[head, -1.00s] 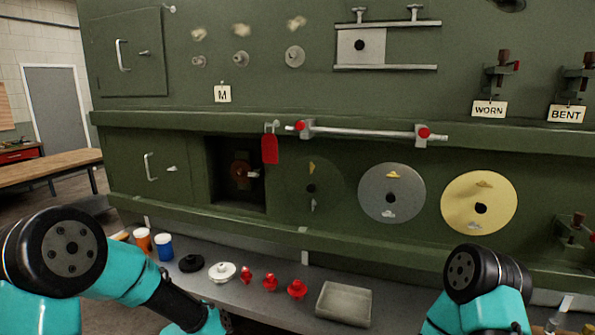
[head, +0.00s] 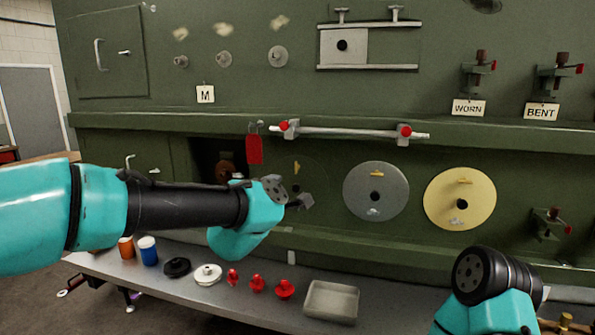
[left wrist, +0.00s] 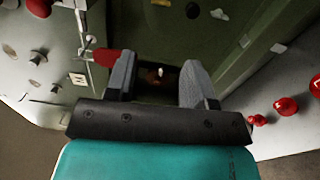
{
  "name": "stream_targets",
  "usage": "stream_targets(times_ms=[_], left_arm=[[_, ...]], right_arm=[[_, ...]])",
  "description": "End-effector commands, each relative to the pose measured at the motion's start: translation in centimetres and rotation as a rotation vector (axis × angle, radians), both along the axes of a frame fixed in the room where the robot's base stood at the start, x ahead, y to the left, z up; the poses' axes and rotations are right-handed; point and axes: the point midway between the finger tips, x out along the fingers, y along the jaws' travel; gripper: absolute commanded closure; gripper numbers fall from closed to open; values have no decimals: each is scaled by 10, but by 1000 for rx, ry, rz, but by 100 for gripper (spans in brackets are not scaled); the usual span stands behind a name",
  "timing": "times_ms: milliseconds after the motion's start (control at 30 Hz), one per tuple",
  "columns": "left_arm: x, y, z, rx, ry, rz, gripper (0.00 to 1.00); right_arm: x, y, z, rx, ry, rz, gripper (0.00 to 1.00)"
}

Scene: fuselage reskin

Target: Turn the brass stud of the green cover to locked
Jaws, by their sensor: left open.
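The green cover (head: 316,174) is a round disc nearly the colour of the wall, with a dark centre hole. Its brass stud (head: 297,167) shows near the top edge; in the left wrist view a brass stud (left wrist: 160,3) is cut by the top edge. A silver stud (left wrist: 219,14) lies across the hole from it. My left gripper (head: 303,201) is in front of the cover's lower part in the head view, hiding some of it. In the left wrist view its fingers (left wrist: 160,72) are apart, with nothing between them. My right gripper is out of view; only its arm shows.
A grey disc (head: 358,206) and a yellow disc (head: 441,209) are right of the green cover. A red tag (head: 254,150) hangs above left, near a dark recess (head: 203,157). A silver bar (head: 350,132) runs above. Red knobs (head: 257,284) and a tray (head: 331,301) are on the ledge.

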Motion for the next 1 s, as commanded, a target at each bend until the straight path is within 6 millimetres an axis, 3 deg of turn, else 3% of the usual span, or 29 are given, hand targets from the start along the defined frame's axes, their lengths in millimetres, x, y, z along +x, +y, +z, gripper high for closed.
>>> stream_targets(times_ms=[367,1000], left_arm=[[12,-3,-1,4,2,0,51],[106,-31,-1,4,2,0,51]], right_arm=[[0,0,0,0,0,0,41],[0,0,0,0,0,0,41]])
